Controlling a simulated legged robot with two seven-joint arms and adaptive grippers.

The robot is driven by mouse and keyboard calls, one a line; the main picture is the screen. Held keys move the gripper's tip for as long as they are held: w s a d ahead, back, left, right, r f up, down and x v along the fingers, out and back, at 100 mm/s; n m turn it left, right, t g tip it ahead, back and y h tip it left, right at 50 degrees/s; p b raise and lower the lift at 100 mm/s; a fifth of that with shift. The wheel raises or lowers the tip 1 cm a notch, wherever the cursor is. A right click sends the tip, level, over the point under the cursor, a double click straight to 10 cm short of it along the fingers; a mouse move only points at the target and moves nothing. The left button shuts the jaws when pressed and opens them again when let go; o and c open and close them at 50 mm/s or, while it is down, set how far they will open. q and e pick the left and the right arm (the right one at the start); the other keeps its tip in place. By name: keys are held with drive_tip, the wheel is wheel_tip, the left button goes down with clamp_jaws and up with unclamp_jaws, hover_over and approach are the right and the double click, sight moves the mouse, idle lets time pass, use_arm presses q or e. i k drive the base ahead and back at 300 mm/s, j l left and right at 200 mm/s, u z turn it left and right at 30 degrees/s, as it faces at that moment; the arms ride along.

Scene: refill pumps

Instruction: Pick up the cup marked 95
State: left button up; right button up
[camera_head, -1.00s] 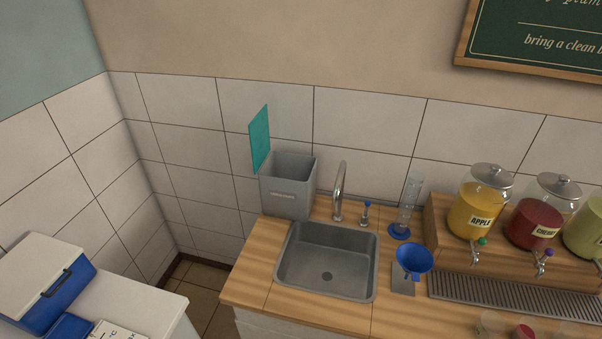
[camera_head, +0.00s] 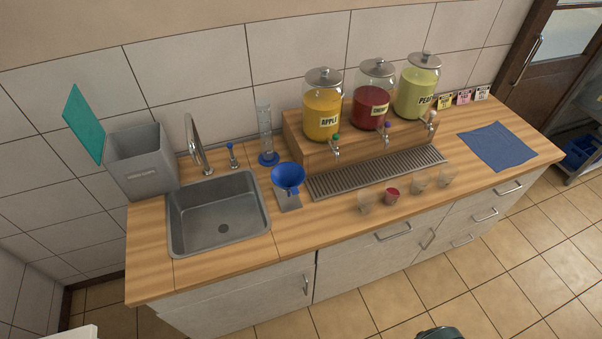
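Several small clear cups stand in a row on the wooden counter in front of the drip tray (camera_head: 380,172). The leftmost cup (camera_head: 364,203) looks empty. The second cup (camera_head: 391,197) holds something red. The third cup (camera_head: 419,181) and the rightmost cup (camera_head: 446,177) look empty. Any marks on the cups are too small to read, so I cannot tell which is marked 95. Neither of my grippers can be made out in view.
Apple (camera_head: 323,115), cherry (camera_head: 371,103) and green (camera_head: 418,90) juice dispensers stand behind the drip tray. A blue funnel (camera_head: 288,177) stands left of the cups, beside the sink (camera_head: 220,225). A blue cloth (camera_head: 498,146) lies at the right. The counter's front strip is clear.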

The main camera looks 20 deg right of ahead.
sight(367, 198)
drive_tip(key=z, duration=1.3)
